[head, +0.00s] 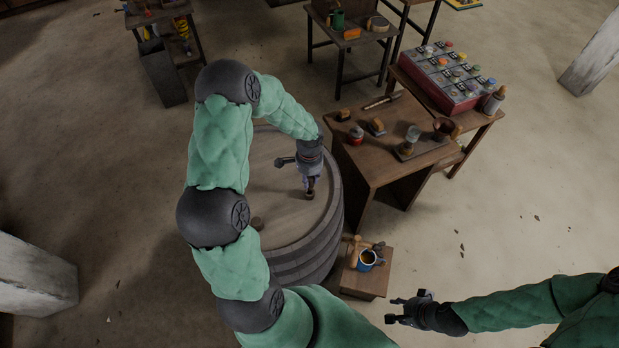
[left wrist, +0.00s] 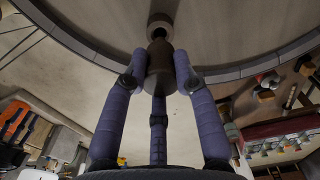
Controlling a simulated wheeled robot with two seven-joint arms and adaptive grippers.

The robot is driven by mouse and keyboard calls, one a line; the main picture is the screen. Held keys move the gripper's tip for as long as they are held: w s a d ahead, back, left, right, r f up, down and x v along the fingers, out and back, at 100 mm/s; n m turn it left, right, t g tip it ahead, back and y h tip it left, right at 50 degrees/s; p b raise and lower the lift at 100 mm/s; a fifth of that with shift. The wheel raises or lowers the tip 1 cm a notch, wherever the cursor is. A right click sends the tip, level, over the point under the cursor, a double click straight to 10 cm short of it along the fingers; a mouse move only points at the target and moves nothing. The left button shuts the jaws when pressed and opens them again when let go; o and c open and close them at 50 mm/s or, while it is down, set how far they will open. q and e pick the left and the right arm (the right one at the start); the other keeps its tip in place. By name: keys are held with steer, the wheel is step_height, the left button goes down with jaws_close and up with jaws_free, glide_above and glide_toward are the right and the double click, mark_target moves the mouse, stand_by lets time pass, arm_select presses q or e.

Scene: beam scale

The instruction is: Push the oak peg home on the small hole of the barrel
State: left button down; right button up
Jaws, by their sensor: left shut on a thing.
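The barrel (head: 277,212) stands upright with its round wooden top facing up. My left gripper (head: 310,186) points down over the right part of the top, shut on the brown oak peg (head: 310,196). In the left wrist view the peg (left wrist: 159,68) sits between the fingers (left wrist: 160,80), its narrower end towards the barrel top. A dark round spot (left wrist: 160,18) shows just beyond that end. I cannot tell whether the peg is in the small hole or just above it. My right gripper (head: 397,310) is open and empty, away from the barrel at lower right.
A small brown round thing (head: 257,223) is on the barrel top, partly beside my left arm.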

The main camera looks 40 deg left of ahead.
arm_select(q)
steer(key=shift+f, duration=0.2)
steer(key=shift+f+b, duration=0.3)
steer(key=shift+b, duration=0.2)
steer(key=shift+f+b, duration=1.55)
steer(key=shift+f, duration=0.15)
steer(key=c, duration=0.9)
jaws_free()
steer(key=shift+r, duration=0.1)
step_height(320, 180, up, 12)
steer(key=shift+f, duration=0.1)
